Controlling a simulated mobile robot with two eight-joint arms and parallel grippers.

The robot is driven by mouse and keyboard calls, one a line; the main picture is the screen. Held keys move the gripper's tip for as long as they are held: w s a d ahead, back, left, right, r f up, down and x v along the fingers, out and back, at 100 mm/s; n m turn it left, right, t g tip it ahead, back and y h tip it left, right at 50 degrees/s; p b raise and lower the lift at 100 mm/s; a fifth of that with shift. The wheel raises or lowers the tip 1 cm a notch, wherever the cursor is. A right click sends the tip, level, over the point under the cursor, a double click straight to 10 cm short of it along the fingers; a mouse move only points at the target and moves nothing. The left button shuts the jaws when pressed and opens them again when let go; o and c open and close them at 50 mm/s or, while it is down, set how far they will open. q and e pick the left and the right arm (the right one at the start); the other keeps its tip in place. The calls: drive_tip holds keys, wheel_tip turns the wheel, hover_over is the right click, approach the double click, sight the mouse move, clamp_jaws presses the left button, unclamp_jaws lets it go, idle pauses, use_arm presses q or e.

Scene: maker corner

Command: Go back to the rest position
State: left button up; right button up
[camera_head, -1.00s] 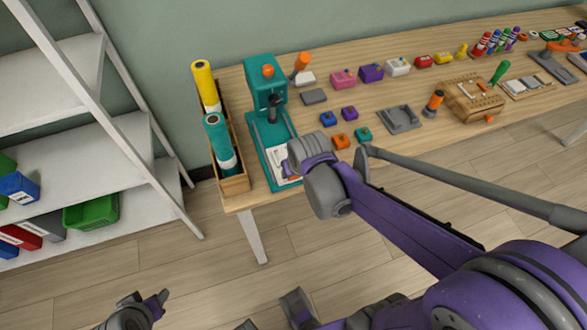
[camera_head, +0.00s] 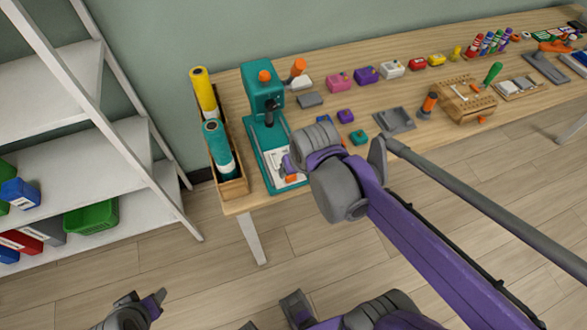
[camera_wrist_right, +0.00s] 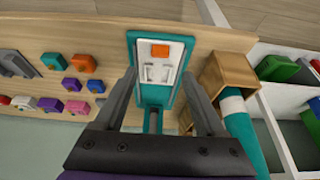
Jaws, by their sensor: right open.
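My right gripper (camera_wrist_right: 158,73) is open and empty in the right wrist view, its two fingers apart. Between and beyond them is the teal press (camera_wrist_right: 152,95) with a white plate (camera_wrist_right: 157,70) and an orange piece (camera_wrist_right: 159,50) on it. In the head view my right arm reaches over the table's front edge (camera_head: 238,208), beside the press (camera_head: 262,90); its wrist hides most of the gripper. My left gripper (camera_head: 143,300) is low at the bottom left above the floor, and its finger opening is unclear.
A wooden holder (camera_head: 234,187) with yellow (camera_head: 204,90) and teal (camera_head: 218,150) rolls stands left of the press. Small coloured boxes, a grey tray (camera_head: 396,120) and a wooden block (camera_head: 466,103) lie right of it. A white shelf (camera_head: 100,150) is at left. Floor in front is clear.

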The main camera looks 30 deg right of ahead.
drive_tip(key=shift+v, duration=0.9)
drive_tip(key=s+a+n+t+y+p, duration=0.1)
drive_tip(key=s+a+n+p, duration=0.1)
drive_tip(key=s+a, duration=0.4)
drive_tip(key=shift+a+f+n+p, duration=0.25)
drive_tip(key=shift+a+n+p, duration=0.05)
drive_tip(key=shift+p, duration=0.5)
drive_tip(key=shift+s, duration=0.1)
